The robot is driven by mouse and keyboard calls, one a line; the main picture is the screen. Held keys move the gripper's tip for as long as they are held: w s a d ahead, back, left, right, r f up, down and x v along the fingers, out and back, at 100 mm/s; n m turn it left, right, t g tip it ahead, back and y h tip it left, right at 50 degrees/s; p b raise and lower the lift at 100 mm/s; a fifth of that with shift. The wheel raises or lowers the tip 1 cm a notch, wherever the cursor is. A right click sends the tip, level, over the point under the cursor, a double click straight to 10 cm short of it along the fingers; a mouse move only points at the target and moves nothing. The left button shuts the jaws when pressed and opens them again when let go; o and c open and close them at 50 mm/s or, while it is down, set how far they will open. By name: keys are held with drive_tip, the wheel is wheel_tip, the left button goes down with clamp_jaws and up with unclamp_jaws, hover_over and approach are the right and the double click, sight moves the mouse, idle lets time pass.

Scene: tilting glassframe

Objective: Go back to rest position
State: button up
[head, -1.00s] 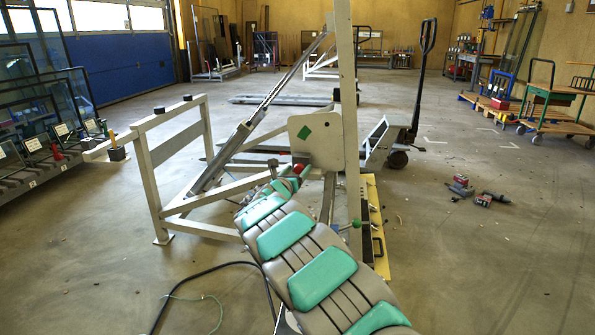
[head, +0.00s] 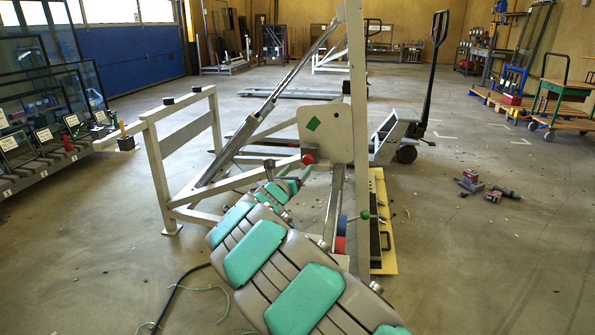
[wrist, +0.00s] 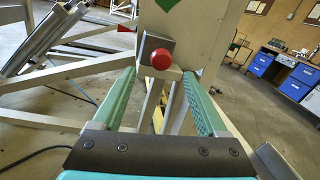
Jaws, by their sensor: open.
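My gripper (wrist: 160,108) is open and empty. In the wrist view its two green fingers stand apart, and the red button (wrist: 161,59) of the tilting frame shows between and beyond their tips. In the head view my gripper (head: 294,178) is small, at the far end of my arm, just below and left of the red button (head: 308,159). The grey tilting frame (head: 159,170) stands ahead, with a light plate carrying a green diamond (head: 313,124). I cannot tell the exact gap between the fingers and the button.
A glass rack (head: 45,160) stands at the left. A pallet jack (head: 400,135) is behind the frame. Power tools (head: 486,188) lie on the floor at the right, with open floor around them. A cable (head: 178,290) lies at the lower left.

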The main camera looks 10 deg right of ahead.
drive_tip(key=s+d+r+m+g+h, duration=0.35)
drive_tip(key=s+d+m, duration=0.3)
drive_tip(key=d, duration=0.25)
drive_tip(key=s+d+r+m+g+h, duration=0.25)
drive_tip(key=s+d+r+m, duration=0.2)
drive_tip(key=s+d, duration=0.35)
drive_tip(key=s+d+f+m+g+y, duration=0.1)
drive_tip(key=s+d+m+g, duration=0.1)
drive_tip(key=s+d+m, duration=0.3)
drive_tip(key=s+d+f+m+g, duration=0.1)
drive_tip(key=s+m+g, duration=0.15)
drive_tip(key=s, duration=0.45)
drive_tip(key=s+d+f+m+g+y, duration=0.1)
drive_tip(key=s+d+f+m+g, duration=0.15)
drive_tip(key=s, duration=0.35)
drive_tip(key=s+a+f+m+g+y, duration=0.2)
drive_tip(key=s+f+m+y, duration=0.15)
drive_tip(key=s, duration=0.55)
drive_tip(key=s+a+f+m+g+y, duration=0.1)
drive_tip(key=s+a+f+m+y, duration=0.3)
drive_tip(key=s+a, duration=0.6)
drive_tip(key=s+a+f+m+g+y, duration=0.1)
drive_tip(key=s+a+f+m+y, duration=0.3)
drive_tip(key=s+a, duration=0.5)
drive_tip(key=s+f+y, duration=0.1)
drive_tip(key=s, duration=0.2)
drive_tip(key=shift+a+g, duration=0.3)
drive_tip(key=shift+a, duration=0.05)
